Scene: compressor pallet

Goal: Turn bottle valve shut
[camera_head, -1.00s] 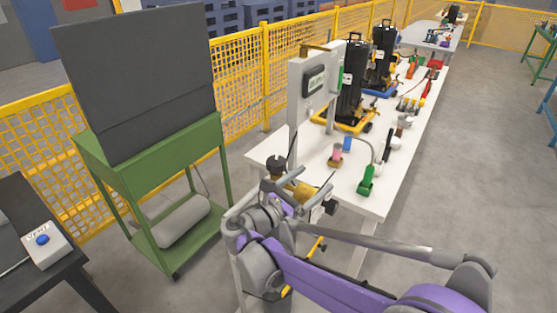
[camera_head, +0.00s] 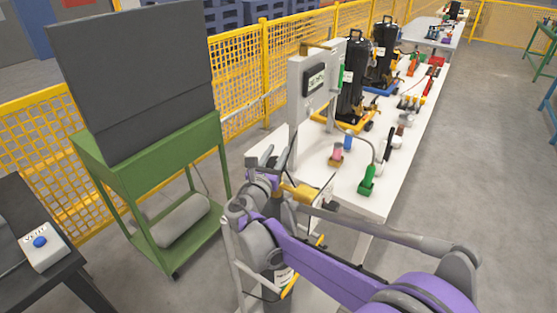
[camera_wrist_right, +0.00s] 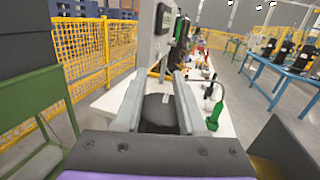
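My right gripper (camera_head: 262,163) is over the top of the gas bottle (camera_head: 277,298) in the head view, its two grey fingers spread apart. In the right wrist view the fingers (camera_wrist_right: 158,98) stand either side of a round black valve knob (camera_wrist_right: 158,113). The knob nearly fills the space between them; I cannot tell whether they touch it. In the head view the gripper hides the knob, while the brass valve fitting (camera_head: 302,193) shows just right of it. The dark bottle stands upright, partly hidden by my right arm. My left gripper is not in view.
A white table (camera_head: 387,199) with a grey gauge post (camera_head: 299,105), a green nozzle (camera_head: 367,180) and black compressors (camera_head: 351,88) lies beyond. A green stand (camera_head: 160,152) with a dark panel is at left. A VENT button box (camera_head: 41,243) sits lower left. Yellow fencing (camera_head: 240,75) runs behind.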

